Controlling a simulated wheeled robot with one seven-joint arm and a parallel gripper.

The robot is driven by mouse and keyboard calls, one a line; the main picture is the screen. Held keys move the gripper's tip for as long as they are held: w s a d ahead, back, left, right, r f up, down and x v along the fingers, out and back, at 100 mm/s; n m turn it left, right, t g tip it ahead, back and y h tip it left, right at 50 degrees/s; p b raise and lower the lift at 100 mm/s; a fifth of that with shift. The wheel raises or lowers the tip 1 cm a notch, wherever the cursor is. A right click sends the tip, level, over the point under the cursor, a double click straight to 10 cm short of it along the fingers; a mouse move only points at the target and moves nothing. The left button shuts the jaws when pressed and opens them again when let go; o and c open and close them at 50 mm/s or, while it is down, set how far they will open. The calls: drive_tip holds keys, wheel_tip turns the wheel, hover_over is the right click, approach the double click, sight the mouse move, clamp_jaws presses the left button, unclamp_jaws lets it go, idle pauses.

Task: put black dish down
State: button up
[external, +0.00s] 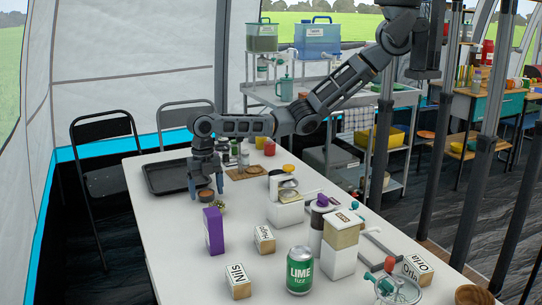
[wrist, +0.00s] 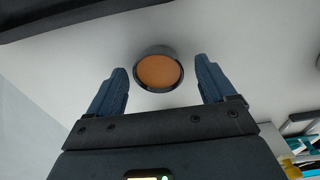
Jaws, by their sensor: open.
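A small round black dish (wrist: 159,71) with an orange-brown inside sits on the white table in the wrist view. It shows just beyond and between my fingertips, with a gap on each side. In the external view the dish (external: 206,196) is small, below my gripper near the tray. My gripper (external: 206,190) points down and is open. In the wrist view my gripper's two blue fingers (wrist: 160,82) stand wide apart with nothing held between them. I cannot tell the exact height of the fingertips above the table.
A black tray (external: 153,180) lies left of my gripper. A green can (external: 300,270) is at the front. Jars and a brown mat (external: 246,171) lie behind to the right. The table's left front is clear.

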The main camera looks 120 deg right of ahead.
sight(206, 191)
wheel_tip(206, 191, up, 12)
drive_tip(key=shift+d+b, duration=0.35)
